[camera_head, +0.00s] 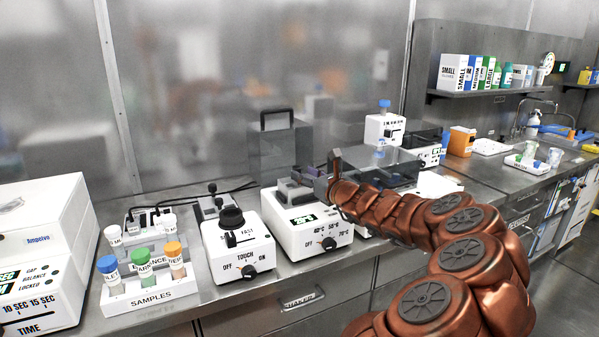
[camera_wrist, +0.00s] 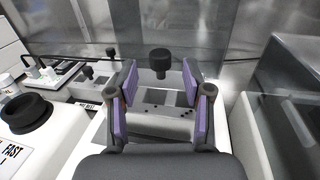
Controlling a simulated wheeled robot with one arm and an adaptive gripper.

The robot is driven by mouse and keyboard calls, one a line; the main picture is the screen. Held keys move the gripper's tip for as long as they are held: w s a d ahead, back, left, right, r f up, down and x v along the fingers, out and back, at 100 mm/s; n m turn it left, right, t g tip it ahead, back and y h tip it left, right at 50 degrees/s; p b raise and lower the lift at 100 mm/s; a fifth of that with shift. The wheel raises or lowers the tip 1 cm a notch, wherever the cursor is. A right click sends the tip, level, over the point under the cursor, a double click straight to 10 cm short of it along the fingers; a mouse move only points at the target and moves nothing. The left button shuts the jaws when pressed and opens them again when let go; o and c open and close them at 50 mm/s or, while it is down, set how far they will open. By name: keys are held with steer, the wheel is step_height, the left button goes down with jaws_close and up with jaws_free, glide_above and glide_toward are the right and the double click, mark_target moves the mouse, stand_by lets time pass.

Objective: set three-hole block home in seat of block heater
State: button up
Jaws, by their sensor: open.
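The block heater (camera_head: 305,238) is a white box with a temperature dial, at the middle of the bench in the head view. Its clear lid (camera_head: 282,145) with a dark handle stands raised at the back. My gripper (camera_wrist: 160,88) is open over the heater's grey top, with purple pads and nothing clearly between them. A black knob (camera_wrist: 160,60) stands upright just beyond the fingertips in the wrist view. Grey surfaces with dark square patches and small holes lie below it. I cannot clearly tell the three-hole block from its seat; my gripper hides part of the heater top.
A white mixer with a black cup (camera_head: 231,220) stands left of the heater. A sample rack (camera_head: 150,297) with capped tubes is farther left, near a white box (camera_head: 45,220). A clear-covered machine (camera_head: 385,160) stands close on the right. Cables run along the back.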

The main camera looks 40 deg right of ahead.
steer(key=shift+s+a, duration=0.2)
steer(key=shift+s, duration=1.1)
steer(key=shift+s+a, duration=0.15)
steer(key=shift+s, duration=1.1)
steer(key=shift+s+a, duration=0.2)
steer(key=shift+s, duration=1.1)
